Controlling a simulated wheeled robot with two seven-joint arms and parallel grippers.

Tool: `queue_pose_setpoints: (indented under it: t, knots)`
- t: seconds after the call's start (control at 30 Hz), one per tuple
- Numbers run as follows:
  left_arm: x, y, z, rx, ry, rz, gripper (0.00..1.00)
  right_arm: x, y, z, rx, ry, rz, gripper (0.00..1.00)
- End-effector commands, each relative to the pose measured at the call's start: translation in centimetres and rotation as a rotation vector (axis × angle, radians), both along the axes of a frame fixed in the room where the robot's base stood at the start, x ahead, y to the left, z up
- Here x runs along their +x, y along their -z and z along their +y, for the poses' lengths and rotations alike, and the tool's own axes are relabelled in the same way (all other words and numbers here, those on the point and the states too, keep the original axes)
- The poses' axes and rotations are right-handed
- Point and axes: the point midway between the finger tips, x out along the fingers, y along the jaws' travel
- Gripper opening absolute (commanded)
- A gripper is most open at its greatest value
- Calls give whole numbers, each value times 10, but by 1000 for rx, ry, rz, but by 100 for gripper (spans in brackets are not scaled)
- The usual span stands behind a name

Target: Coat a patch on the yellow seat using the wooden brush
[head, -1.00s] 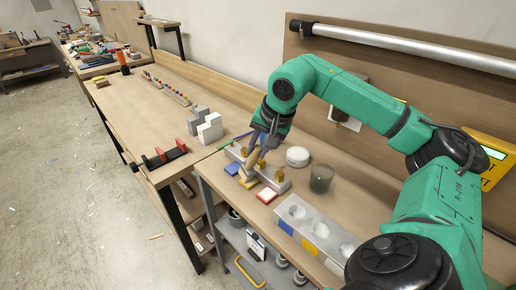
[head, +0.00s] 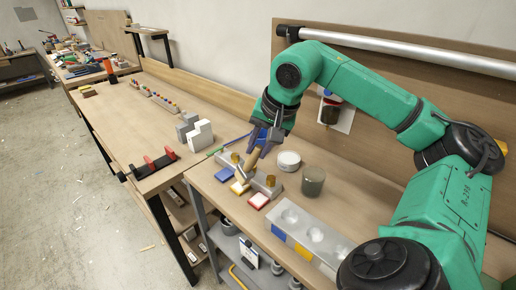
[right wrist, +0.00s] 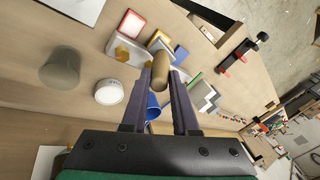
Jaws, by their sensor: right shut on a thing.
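My right gripper (head: 262,140) is shut on the wooden brush (head: 251,159), which slants down toward the yellow seat (head: 240,188). In the right wrist view the brush's round wooden end (right wrist: 161,72) shows between the two fingers (right wrist: 160,85). The brush tip is close to the yellow seat; I cannot tell whether it touches. The yellow seat lies between the blue seat (head: 224,175) and the red seat (head: 259,200) along the bench's front edge. My left gripper is not in view.
A grey holder (head: 273,189) with wooden knobs stands just behind the seats. A white round tin (head: 288,160), a dark cup (head: 313,181) and a pale block with round wells (head: 308,233) are to the right. Grey-white blocks (head: 199,133) stand on the bench to the left.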

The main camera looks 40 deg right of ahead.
Motion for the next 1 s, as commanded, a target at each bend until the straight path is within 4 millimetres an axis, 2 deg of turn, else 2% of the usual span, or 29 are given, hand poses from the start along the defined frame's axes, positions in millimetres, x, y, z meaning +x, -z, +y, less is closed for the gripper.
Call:
queue_pose_setpoints:
  t: [0.03, 0.17, 0.47, 0.73, 1.0]
  knots:
    - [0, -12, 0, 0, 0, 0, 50, 0, -13, 0, 0, 0, 0, 0]
    - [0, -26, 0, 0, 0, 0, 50, 0, -27, 0, 0, 0, 1, 0]
    - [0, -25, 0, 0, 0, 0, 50, 0, -26, 0, 0, 0, 0, 0]
    - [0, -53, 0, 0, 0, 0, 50, 0, -57, 0, 1, 0, -1, 0]
    - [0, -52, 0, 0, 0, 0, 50, 0, -56, 0, 1, 0, -1, 0]
